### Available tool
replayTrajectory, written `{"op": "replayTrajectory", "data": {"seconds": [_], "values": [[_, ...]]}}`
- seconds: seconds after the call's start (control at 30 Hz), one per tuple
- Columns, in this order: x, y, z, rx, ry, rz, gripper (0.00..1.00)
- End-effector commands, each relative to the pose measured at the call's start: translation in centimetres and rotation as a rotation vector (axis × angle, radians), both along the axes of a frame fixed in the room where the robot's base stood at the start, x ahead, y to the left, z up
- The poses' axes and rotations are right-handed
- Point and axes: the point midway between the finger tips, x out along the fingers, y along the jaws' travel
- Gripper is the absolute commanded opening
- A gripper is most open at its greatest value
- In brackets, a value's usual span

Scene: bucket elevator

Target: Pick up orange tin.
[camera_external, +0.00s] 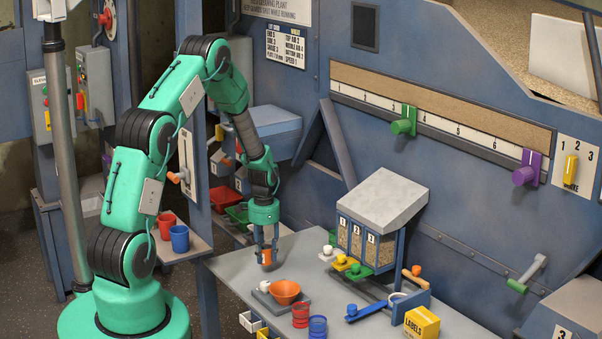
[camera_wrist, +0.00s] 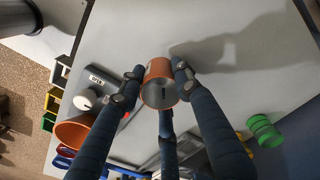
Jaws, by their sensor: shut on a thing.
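The orange tin (camera_external: 266,256) is between the fingers of my gripper (camera_external: 266,252), over the left part of the grey table. In the wrist view the tin (camera_wrist: 158,70) is a short cylinder with a pale metal end, and the dark fingers of my gripper (camera_wrist: 155,88) press on it from both sides. A third finger shows below the tin in that view. I cannot tell for sure whether the tin touches the table.
An orange bowl (camera_external: 285,291) on a grey scale, a red cup (camera_external: 300,315) and a blue cup (camera_external: 317,326) stand nearby. A hopper unit (camera_external: 382,215) and a yellow labels box (camera_external: 421,322) are to the right. The table behind the tin is clear.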

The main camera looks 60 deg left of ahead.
Motion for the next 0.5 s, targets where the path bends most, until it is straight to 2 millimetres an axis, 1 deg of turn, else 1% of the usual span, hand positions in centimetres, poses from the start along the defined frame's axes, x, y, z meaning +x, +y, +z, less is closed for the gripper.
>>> {"op": "replayTrajectory", "data": {"seconds": [0.1, 0.2, 0.5], "values": [[-0.67, -0.36, 0.09, 0.0, 0.0, 0.0, 0.16], [-0.92, -0.49, 0.12, 0.0, 0.0, 0.0, 0.16], [-1.0, -0.53, 0.12, 0.0, 0.0, 0.0, 0.16]]}}
